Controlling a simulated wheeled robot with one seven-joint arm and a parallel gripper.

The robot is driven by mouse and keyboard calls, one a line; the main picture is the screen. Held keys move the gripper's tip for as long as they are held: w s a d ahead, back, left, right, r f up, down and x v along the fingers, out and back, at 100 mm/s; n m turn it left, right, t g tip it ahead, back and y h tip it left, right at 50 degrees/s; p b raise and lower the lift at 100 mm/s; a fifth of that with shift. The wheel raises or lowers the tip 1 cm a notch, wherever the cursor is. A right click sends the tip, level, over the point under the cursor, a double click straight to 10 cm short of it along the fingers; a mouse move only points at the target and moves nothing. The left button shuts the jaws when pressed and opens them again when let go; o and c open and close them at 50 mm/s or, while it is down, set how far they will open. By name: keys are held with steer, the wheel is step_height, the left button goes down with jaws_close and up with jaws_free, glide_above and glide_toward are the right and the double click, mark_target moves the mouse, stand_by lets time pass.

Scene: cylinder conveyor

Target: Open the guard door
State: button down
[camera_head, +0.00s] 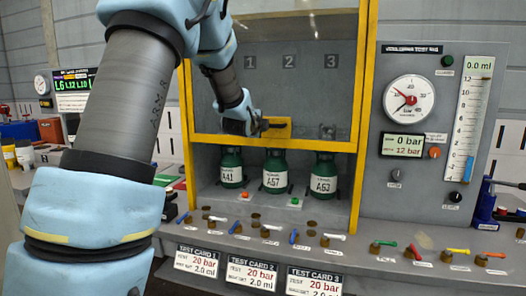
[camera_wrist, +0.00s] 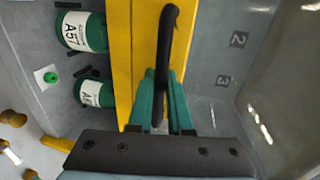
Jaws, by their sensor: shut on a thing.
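The guard door is a clear panel in a yellow frame; its bottom bar (camera_head: 222,140) crosses in front of the test bay, above the lower part of the opening. It also shows as a yellow bar in the wrist view (camera_wrist: 120,60). A black handle (camera_wrist: 168,40) is fixed to this bar. My gripper (camera_wrist: 160,105) is shut on the handle, its teal fingers on either side of it. In the head view my gripper (camera_head: 262,126) is at the middle of the bottom bar and partly hides the handle.
Green cylinders (camera_head: 275,172) with white labels stand in the bay beneath the bar. Several small coloured valve levers (camera_head: 270,227) line the bench in front. A gauge panel (camera_head: 408,100) stands at right. My arm covers much of the left.

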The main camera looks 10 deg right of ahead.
steer(key=p, duration=1.1)
glide_toward(267, 46)
steer(key=x, duration=0.5)
steer(key=shift+w, duration=0.15)
steer(key=shift+d, duration=0.1)
steer(key=c, duration=0.9)
jaws_free()
steer(key=shift+f, duration=0.1)
steer(key=shift+o, duration=0.2)
steer(key=b+v, duration=0.1)
steer(key=v, duration=1)
steer(key=shift+w+f, duration=0.1)
steer(key=shift+f, duration=0.05)
